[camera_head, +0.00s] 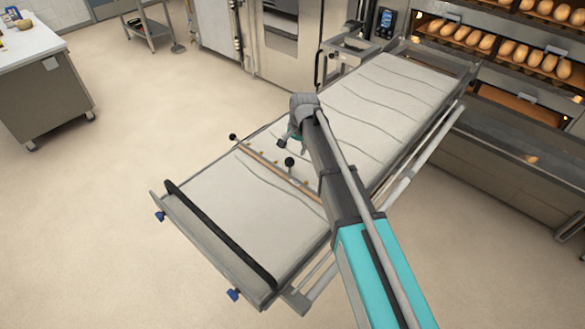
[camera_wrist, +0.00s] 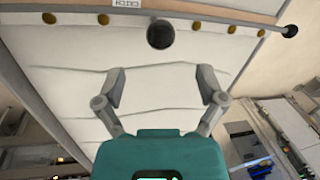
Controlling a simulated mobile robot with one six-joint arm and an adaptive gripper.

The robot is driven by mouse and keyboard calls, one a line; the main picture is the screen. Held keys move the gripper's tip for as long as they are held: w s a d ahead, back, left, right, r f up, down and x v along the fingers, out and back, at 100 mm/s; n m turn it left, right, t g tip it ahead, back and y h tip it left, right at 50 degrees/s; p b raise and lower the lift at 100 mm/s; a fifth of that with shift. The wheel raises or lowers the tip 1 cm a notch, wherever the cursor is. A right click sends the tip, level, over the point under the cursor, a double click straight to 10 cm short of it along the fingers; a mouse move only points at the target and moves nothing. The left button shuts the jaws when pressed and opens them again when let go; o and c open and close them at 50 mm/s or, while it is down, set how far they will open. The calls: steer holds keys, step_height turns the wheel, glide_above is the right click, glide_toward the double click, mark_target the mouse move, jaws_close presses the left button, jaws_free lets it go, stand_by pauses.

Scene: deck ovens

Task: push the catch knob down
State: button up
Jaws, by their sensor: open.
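A round black knob (camera_wrist: 160,34) stands at the wooden crossbar (camera_wrist: 225,16), close to a small upside-down label that seems to read "CATCH". The knob also shows in the head view (camera_head: 289,161), standing above the crossbar (camera_head: 262,159). My gripper (camera_wrist: 161,82) is open and empty, its two fingers spread wide over the pale cloth. The knob lies beyond the fingertips and roughly midway between them, apart from both. In the head view my gripper (camera_head: 287,141) hangs just behind the knob, partly hidden by my wrist.
A second black ball (camera_head: 233,137) sits at the crossbar's left end and also shows in the wrist view (camera_wrist: 290,31). Brass studs line the bar. The long cloth-covered loader (camera_head: 385,92) reaches towards ovens with bread. The floor (camera_head: 100,200) left of it is clear.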

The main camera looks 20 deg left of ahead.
mark_target(289, 167)
steer(key=shift+w+a+f+b, duration=0.1)
steer(key=shift+a+f+b, duration=0.2)
steer(key=shift+f+b, duration=1.1)
steer(key=shift+a+f+b, duration=0.25)
steer(key=shift+f+b, duration=1.05)
steer(key=shift+f, duration=0.25)
steer(key=shift+w+a+f+b, duration=0.1)
steer(key=shift+a+f+b, duration=0.2)
steer(key=shift+f+b, duration=1.1)
steer(key=shift+f, duration=0.1)
jaws_close()
steer(key=shift+f+b, duration=0.95)
steer(key=shift+b, duration=0.05)
steer(key=shift+s+d, duration=0.1)
steer(key=shift+s, duration=0.05)
jaws_free()
